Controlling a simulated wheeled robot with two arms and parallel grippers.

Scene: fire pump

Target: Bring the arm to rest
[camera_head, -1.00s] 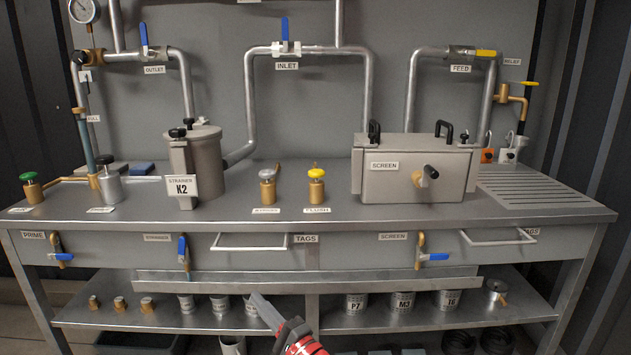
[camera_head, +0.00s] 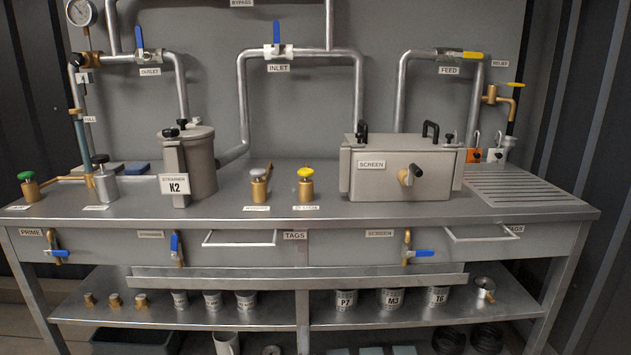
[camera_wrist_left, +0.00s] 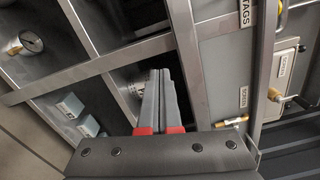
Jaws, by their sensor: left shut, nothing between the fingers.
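My left gripper (camera_wrist_left: 160,100) shows in the left wrist view, its grey fingers with red bases lying together, shut and empty. It points toward the bench's lower shelf and frame, apart from them as far as I can tell. In the head view neither gripper is in sight now. The grey bench (camera_head: 300,222) stands ahead, with the K2 strainer pot (camera_head: 190,163) and the screen box (camera_head: 402,170) on its top.
Pipes with blue-handled outlet (camera_head: 148,57) and inlet (camera_head: 278,51) valves and a yellow-handled feed valve (camera_head: 460,55) run along the back wall. Labelled cups such as P7 (camera_head: 346,303) and brass fittings (camera_head: 115,300) stand on the lower shelf (camera_head: 240,319). Drawer handles stick out in front.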

